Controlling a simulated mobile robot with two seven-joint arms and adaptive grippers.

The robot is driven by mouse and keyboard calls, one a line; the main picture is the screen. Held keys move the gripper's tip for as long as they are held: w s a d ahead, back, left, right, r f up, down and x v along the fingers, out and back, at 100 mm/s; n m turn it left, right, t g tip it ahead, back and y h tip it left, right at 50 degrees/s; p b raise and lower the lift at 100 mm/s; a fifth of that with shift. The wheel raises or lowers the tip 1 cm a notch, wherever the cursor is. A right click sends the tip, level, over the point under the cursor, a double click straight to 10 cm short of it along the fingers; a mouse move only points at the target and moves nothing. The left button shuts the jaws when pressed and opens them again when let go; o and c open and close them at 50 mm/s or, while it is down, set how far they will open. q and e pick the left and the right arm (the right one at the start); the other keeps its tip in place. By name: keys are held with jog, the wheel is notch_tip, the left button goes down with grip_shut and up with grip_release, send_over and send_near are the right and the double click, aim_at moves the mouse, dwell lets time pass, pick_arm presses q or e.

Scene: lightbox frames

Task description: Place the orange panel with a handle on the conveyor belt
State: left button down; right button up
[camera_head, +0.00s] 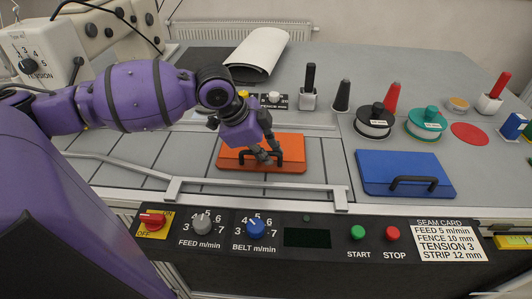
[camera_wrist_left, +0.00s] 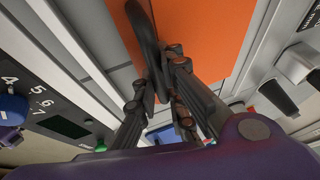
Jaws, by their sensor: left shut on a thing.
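The orange panel (camera_head: 290,160) lies on the grey slatted conveyor belt (camera_head: 195,165), behind the front rail, in the head view. Its black handle (camera_head: 246,156) sits near its front edge, partly hidden by my gripper. My left gripper (camera_head: 268,155) reaches down from the left and is shut on this handle. In the left wrist view the orange panel (camera_wrist_left: 205,30) fills the top middle, and the dark handle (camera_wrist_left: 146,35) runs down between the fingers of my left gripper (camera_wrist_left: 160,90). My right gripper is in neither view.
A blue panel (camera_head: 400,168) with a black handle lies to the right. Spools, cones and posts stand behind it. A metal guard rail (camera_head: 255,187) runs along the front, above the control panel (camera_head: 300,235) with knobs and buttons. A white machine (camera_head: 40,50) stands at the back left.

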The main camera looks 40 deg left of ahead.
pick_arm(q)
jog(key=c, duration=1.8)
grip_release()
jog(key=shift+r, duration=0.1)
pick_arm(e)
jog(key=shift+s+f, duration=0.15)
pick_arm(q)
jog(key=shift+s+a+r, duration=0.1)
jog(key=shift+r, duration=0.1)
jog(key=shift+p+v, duration=1.85)
jog(key=shift+v, duration=3.85)
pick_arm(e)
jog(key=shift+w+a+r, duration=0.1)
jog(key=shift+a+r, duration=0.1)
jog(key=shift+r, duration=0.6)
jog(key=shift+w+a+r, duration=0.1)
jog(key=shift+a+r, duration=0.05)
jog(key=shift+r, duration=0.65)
